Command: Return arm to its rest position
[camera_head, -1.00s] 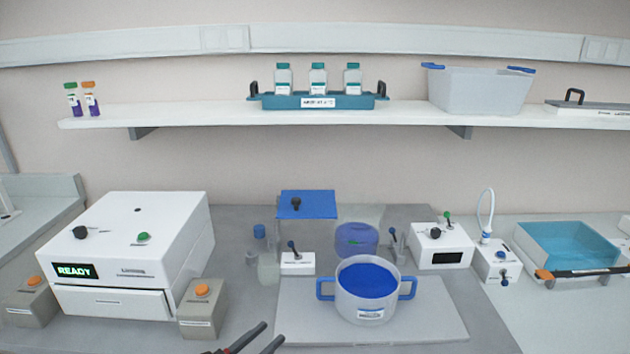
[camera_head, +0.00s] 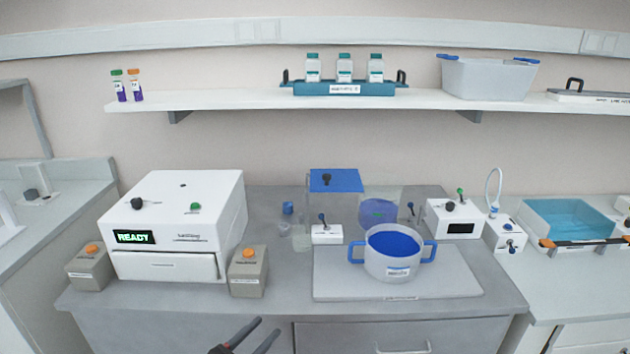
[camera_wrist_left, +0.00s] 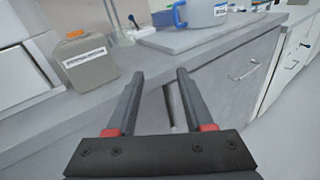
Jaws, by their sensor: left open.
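My left gripper (camera_head: 258,333) shows at the bottom edge of the head view, in front of the bench's front face. Its two dark fingers are apart with nothing between them. In the left wrist view my left gripper (camera_wrist_left: 157,78) points toward the bench front and a drawer, also empty. It touches nothing that I can see. My right gripper is not in view.
A shelf (camera_head: 230,98) hangs behind. Space before the bench looks clear.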

